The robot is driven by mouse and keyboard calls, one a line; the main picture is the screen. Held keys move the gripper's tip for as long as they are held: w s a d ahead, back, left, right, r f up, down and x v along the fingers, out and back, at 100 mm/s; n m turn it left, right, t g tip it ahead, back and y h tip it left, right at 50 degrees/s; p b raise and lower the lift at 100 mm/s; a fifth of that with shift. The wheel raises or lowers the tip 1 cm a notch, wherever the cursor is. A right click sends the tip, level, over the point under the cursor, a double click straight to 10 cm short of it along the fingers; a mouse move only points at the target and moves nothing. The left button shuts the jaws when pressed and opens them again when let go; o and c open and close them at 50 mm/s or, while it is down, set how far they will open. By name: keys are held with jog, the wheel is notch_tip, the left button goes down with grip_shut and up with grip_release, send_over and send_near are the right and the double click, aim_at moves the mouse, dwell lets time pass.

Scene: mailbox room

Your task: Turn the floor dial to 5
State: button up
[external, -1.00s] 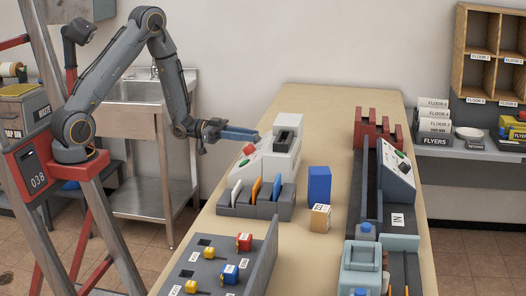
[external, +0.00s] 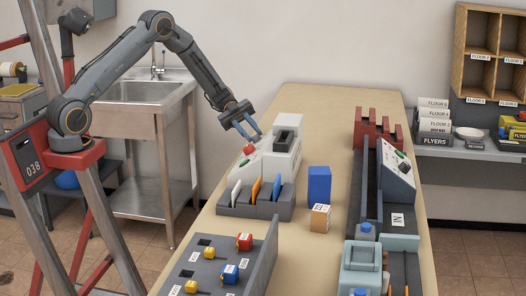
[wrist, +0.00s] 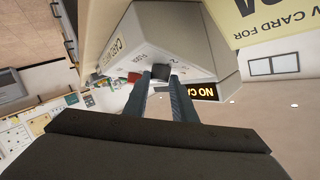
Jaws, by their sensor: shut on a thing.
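The floor dial is a small dark knob (wrist: 160,72) on the sloped front panel of the white card machine (external: 285,160). In the wrist view it sits between my fingertips, beside a label that seems to read "FLOOR". My gripper (external: 250,136) is at this panel in the external view, its blue-grey fingers pointing down onto it. The fingertips (wrist: 160,78) are shut on the dial.
A lit display (wrist: 196,92) on the machine starts with "NO C". A grey rack (external: 283,210) with coloured cards stands in front of the machine. A blue box (external: 319,184) and a small carton (external: 320,217) stand to its right. A sink (external: 142,92) is behind.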

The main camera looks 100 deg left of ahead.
jog(key=m+g, duration=0.1)
jog(key=m, duration=0.1)
jog(key=m+g, duration=0.2)
jog(key=w+m+g, duration=0.1)
jog(key=g, duration=0.1)
jog(key=shift+a+r+m, duration=0.1)
jog(key=shift+r+m, duration=0.25)
jog(key=shift+m, duration=0.05)
jog(key=m+g, duration=0.2)
jog(key=m+g+y, duration=0.1)
jog(key=shift+w+r+m+g+p, duration=0.2)
jog(key=shift+w+m+g+p, duration=0.1)
jog(key=shift+g, duration=0.1)
jog(key=shift+d+m+g+y, duration=0.25)
jog(key=shift+m+g+y, duration=0.45)
jog(key=shift+m, duration=0.2)
jog(key=o, duration=1)
jog(key=shift+o, duration=0.2)
jog(key=shift+w+a+r, duration=0.1)
jog(key=shift+r, duration=0.05)
